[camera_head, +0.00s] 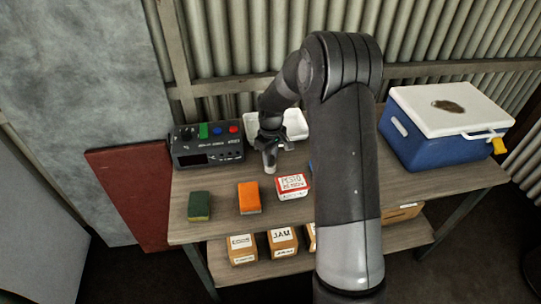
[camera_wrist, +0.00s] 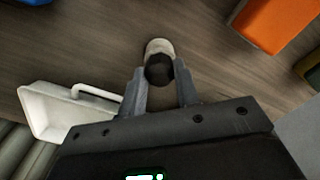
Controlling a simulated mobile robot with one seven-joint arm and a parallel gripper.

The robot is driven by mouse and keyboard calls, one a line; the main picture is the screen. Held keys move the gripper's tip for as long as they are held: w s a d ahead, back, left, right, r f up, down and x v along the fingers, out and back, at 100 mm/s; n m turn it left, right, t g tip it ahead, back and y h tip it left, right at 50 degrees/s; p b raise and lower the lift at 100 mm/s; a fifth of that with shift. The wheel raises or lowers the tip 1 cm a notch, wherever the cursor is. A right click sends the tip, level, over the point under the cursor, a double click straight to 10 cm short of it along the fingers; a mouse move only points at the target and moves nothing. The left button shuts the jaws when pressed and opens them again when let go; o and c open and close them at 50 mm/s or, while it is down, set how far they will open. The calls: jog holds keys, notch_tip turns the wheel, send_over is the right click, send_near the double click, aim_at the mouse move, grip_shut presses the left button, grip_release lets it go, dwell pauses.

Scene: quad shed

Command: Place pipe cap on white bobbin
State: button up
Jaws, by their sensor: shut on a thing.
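My gripper (camera_head: 269,146) points down over the middle of the workbench. In the wrist view its two fingers (camera_wrist: 162,82) stand on either side of a dark round piece, which looks like the pipe cap (camera_wrist: 159,70), and are shut on it. A pale cylinder, which looks like the white bobbin (camera_wrist: 159,46), shows just beyond the cap. In the head view the bobbin (camera_head: 270,167) stands on the bench right below my gripper. The cap overlaps the bobbin in the wrist view; I cannot tell whether they touch. The cap cannot be made out in the head view.
A white tray (camera_head: 296,122) lies behind my gripper. A black device with buttons (camera_head: 207,155) stands left. A sponge (camera_head: 199,206), an orange block (camera_head: 249,197) and a red-white box (camera_head: 292,187) line the front. A blue cooler (camera_head: 425,147) stands right. My arm hides the bench's middle right.

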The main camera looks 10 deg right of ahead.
aim_at(271, 156)
jog(key=o, duration=0.9)
jog(key=shift+f, duration=0.1)
jog(key=shift+o, duration=0.2)
notch_tip(271, 156, up, 12)
jog(key=s+d+r+m+t, duration=0.1)
jog(key=s+r+m+t, duration=0.25)
jog(key=s+r, duration=1)
jog(key=s+d+r+m+t, duration=0.1)
jog(key=s+m, duration=0.3)
jog(key=s, duration=1.5)
jog(key=shift+s+r+m+t, duration=0.25)
jog(key=shift+m+t, duration=0.1)
jog(key=shift+t, duration=0.3)
